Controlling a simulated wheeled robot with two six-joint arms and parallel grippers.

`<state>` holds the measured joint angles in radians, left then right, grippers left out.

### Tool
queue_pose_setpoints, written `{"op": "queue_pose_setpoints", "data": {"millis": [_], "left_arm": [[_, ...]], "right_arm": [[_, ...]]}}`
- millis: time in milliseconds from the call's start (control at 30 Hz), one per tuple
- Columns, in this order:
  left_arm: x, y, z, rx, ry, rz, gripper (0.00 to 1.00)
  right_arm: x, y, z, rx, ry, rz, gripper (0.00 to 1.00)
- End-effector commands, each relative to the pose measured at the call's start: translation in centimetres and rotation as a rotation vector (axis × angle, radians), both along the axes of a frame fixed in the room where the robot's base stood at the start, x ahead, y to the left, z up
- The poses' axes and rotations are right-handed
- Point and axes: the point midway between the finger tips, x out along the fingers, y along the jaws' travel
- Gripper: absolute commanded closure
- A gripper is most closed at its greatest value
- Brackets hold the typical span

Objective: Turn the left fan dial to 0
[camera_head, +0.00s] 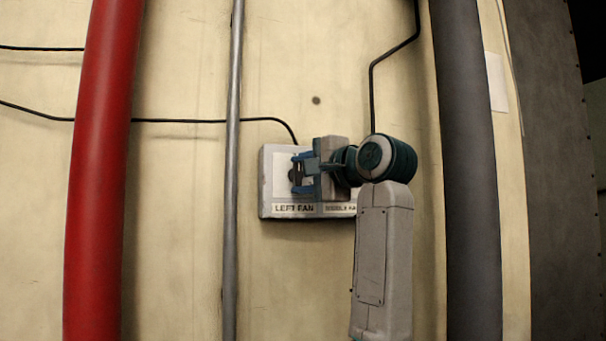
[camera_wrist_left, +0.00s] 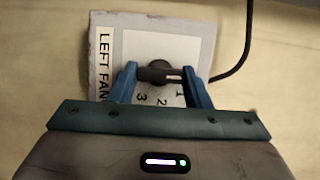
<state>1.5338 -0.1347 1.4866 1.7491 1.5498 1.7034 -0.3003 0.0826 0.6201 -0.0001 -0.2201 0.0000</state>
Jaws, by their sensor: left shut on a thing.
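The control panel (camera_head: 266,180) is a pale box on the wall, with a "LEFT FAN" label (camera_head: 294,208) and a partly covered "MIDDLE FAN" label beside it. The left fan dial (camera_wrist_left: 158,72) is a dark knob with a light pointer mark. In the wrist view the numbers 1, 2 and 3 show beside it; a 0 is not visible. My left gripper (camera_head: 299,174) has its blue fingers on both sides of the dial and is shut on it; it also shows in the wrist view (camera_wrist_left: 160,78). My arm hides the panel's right part and the middle dial.
A red pipe (camera_head: 103,150) and a thin grey pipe (camera_head: 232,150) run upright left of the panel. A thick dark pipe (camera_head: 468,150) stands right of my arm. Black cables (camera_head: 180,121) run to the panel's top. The wall below the panel is clear.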

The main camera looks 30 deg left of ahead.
Motion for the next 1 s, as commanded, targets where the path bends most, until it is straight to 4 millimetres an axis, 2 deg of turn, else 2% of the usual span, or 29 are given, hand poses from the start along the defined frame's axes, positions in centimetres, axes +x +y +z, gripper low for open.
{"op": "queue_pose_setpoints", "data": {"millis": [200,233,300,333,667,767,1000], "left_arm": [[0.0,0.0,-0.2,-0.005,0.002,0.0,0.79],[0.0,0.0,-0.2,-0.005,0.002,0.0,0.51],[0.0,0.0,-0.2,-0.004,0.001,0.0,0.37],[0.0,0.0,-0.2,-0.004,0.001,0.0,0.35],[-0.1,-0.4,-0.2,-0.001,0.0,-0.001,0.35],[-0.5,-1.5,-0.4,-0.001,-0.001,-0.002,0.35],[-2.0,-6.1,-0.5,-0.001,0.0,-0.004,0.35]], "right_arm": [[0.0,0.2,-0.1,0.002,0.0,-0.001,0.64],[0.0,0.3,-0.1,0.003,0.0,-0.001,0.64],[0.0,0.4,-0.1,0.004,0.0,-0.002,0.64],[0.0,0.4,-0.1,0.004,0.0,-0.002,0.64],[0.0,0.5,-0.4,0.005,0.0,-0.001,0.64],[0.0,0.5,-1.2,0.005,0.0,-0.001,0.64],[0.0,0.4,-3.6,0.004,0.0,-0.002,0.64]]}}
